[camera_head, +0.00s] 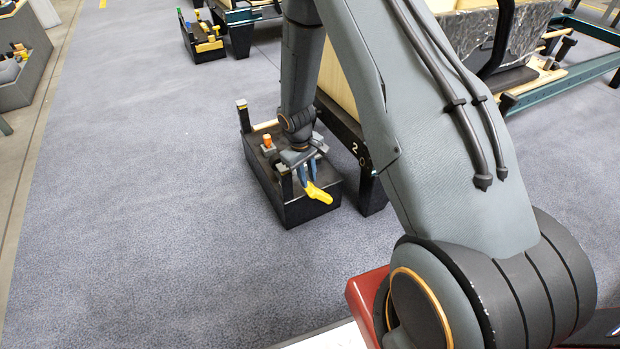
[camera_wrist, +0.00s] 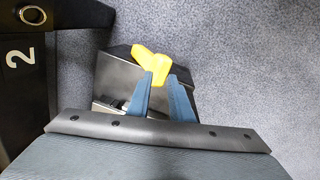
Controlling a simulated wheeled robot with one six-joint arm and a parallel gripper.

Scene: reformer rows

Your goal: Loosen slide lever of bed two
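The bed marked "2" (camera_head: 352,136) has a black box (camera_head: 300,212) with levers at its end. A yellow lever (camera_head: 320,193) points outward from the box's near end; it also shows in the wrist view (camera_wrist: 145,57). My gripper (camera_head: 308,182) is over the box, pointing down, with its blue fingers apart. In the wrist view my gripper (camera_wrist: 161,76) has its fingertips on either side of the yellow lever's inner end. I cannot tell whether they touch it. My wrist hides part of the box top.
An orange-topped peg (camera_head: 267,141) and a wooden bar (camera_head: 265,125) stand farther back on the box. Another box with coloured levers (camera_head: 205,45) is at the far bed. Grey carpet (camera_head: 150,200) to the left is clear.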

